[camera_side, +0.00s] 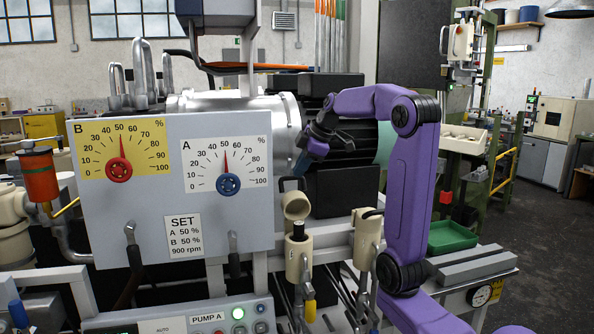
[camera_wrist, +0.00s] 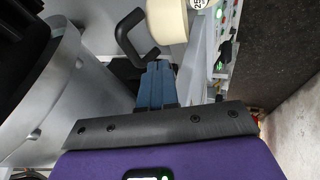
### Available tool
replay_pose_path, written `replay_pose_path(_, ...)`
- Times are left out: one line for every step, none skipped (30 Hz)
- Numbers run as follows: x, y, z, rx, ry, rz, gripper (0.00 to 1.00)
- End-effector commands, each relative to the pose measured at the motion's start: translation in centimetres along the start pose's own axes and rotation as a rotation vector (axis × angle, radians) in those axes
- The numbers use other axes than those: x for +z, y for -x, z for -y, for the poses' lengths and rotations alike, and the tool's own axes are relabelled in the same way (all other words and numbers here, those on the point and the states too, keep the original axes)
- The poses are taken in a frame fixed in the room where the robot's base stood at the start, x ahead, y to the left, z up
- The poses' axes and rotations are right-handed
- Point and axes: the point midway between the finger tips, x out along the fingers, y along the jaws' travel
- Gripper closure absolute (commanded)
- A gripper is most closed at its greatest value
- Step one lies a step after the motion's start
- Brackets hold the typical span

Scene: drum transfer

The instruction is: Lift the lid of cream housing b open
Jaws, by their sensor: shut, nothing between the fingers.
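Two cream housings stand side by side in the side view. The left one (camera_side: 298,262) has its cream lid (camera_side: 296,205) tilted up above it, with a dark part showing in the mouth. The right one (camera_side: 365,238) has its top closed, with a dark handle (camera_side: 373,213) on it. I cannot read which is b. My gripper (camera_side: 300,164) is shut and empty, just above the raised lid's dark handle (camera_side: 290,183). In the wrist view its blue fingers (camera_wrist: 157,66) are together, near a black looped handle (camera_wrist: 135,38) beside a cream round part (camera_wrist: 167,18). Contact cannot be made out.
A grey panel with dials A (camera_side: 228,165) and B (camera_side: 120,150) stands to the left. A large silver machine body (camera_side: 288,125) lies behind my gripper. A green tray (camera_side: 452,236) and grey bars (camera_side: 470,265) lie to the right. Levers hang below the panel.

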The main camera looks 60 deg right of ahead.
Motion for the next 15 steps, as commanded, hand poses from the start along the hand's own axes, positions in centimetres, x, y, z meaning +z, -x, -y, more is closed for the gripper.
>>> replay_pose_path(0.1, -0.8, -0.2, -0.003, 0.0, 0.001, 1.0)
replay_pose_path(0.1, -1.1, -0.6, -0.002, -0.001, 0.001, 1.0)
replay_pose_path(0.2, -1.4, -1.1, -0.001, -0.001, 0.001, 1.0)
replay_pose_path(0.3, -1.6, -1.3, -0.001, -0.001, 0.001, 1.0)
replay_pose_path(0.3, -1.9, -1.6, -0.001, -0.001, 0.001, 1.0)
replay_pose_path(0.4, -2.1, -1.9, -0.001, -0.001, 0.001, 1.0)
replay_pose_path(0.4, -2.3, -2.0, -0.001, 0.0, 0.001, 1.0)
replay_pose_path(0.4, -2.5, -2.2, -0.001, 0.0, 0.001, 1.0)
replay_pose_path(0.5, -2.6, -2.4, -0.001, 0.0, 0.0, 1.0)
replay_pose_path(0.5, -2.7, -2.5, -0.001, 0.0, 0.0, 1.0)
replay_pose_path(0.5, -2.8, -2.6, -0.001, 0.0, 0.0, 1.0)
replay_pose_path(0.5, -2.9, -2.7, -0.001, 0.0, 0.0, 1.0)
replay_pose_path(0.6, -3.0, -2.8, -0.001, 0.0, 0.0, 1.0)
replay_pose_path(0.6, -3.0, -2.8, 0.0, 0.0, 0.0, 1.0)
replay_pose_path(0.6, -3.0, -2.9, 0.0, 0.0, 0.0, 1.0)
